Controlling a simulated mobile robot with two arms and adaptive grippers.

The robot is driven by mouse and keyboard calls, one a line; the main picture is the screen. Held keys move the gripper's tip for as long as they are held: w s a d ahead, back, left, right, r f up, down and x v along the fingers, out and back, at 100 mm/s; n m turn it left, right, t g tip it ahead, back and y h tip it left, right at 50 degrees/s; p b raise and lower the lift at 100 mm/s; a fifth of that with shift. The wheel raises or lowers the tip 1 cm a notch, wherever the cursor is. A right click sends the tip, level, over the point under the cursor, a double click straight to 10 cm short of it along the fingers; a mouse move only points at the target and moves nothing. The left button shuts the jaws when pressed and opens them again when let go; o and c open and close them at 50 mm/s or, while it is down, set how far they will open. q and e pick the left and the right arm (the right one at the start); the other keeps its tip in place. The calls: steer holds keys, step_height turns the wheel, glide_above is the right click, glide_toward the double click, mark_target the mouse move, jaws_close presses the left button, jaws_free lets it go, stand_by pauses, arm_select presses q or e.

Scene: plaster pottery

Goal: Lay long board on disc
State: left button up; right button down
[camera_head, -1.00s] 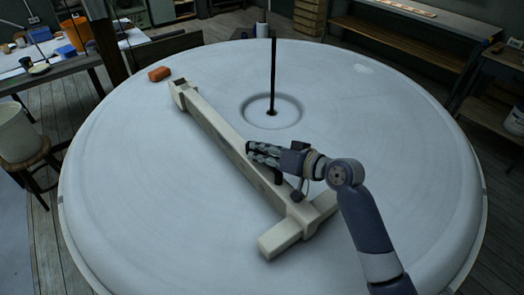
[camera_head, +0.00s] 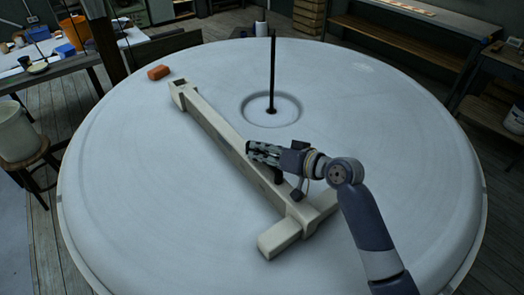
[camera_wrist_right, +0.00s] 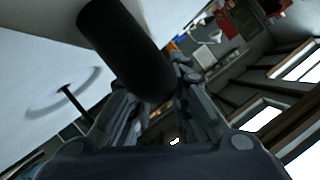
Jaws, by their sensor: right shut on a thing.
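The long board (camera_head: 222,132) is a pale, beige beam with a crosspiece at its near end. It lies slantwise over the large white disc (camera_head: 400,130), from far left to near centre; I cannot tell whether it touches the surface all along. My left gripper is not in view.
A thin dark rod (camera_head: 273,75) stands upright in the disc's central hollow. An orange block (camera_head: 159,72) lies near the far left rim. A stool with a white bucket (camera_head: 18,132) stands at left; benches stand behind. The disc's right side is clear.

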steer(key=shift+w+r, duration=0.1)
steer(key=shift+r, duration=0.3)
steer(key=c, duration=1.4)
jaws_free()
steer(key=shift+s+f, duration=0.25)
steer(key=shift+f, duration=0.35)
steer(key=shift+s+d+r, duration=0.2)
steer(key=shift+s+d, duration=0.05)
steer(key=shift+d, duration=0.2)
steer(key=v, duration=1.1)
steer(key=shift+r, duration=0.35)
steer(key=shift+a, duration=0.1)
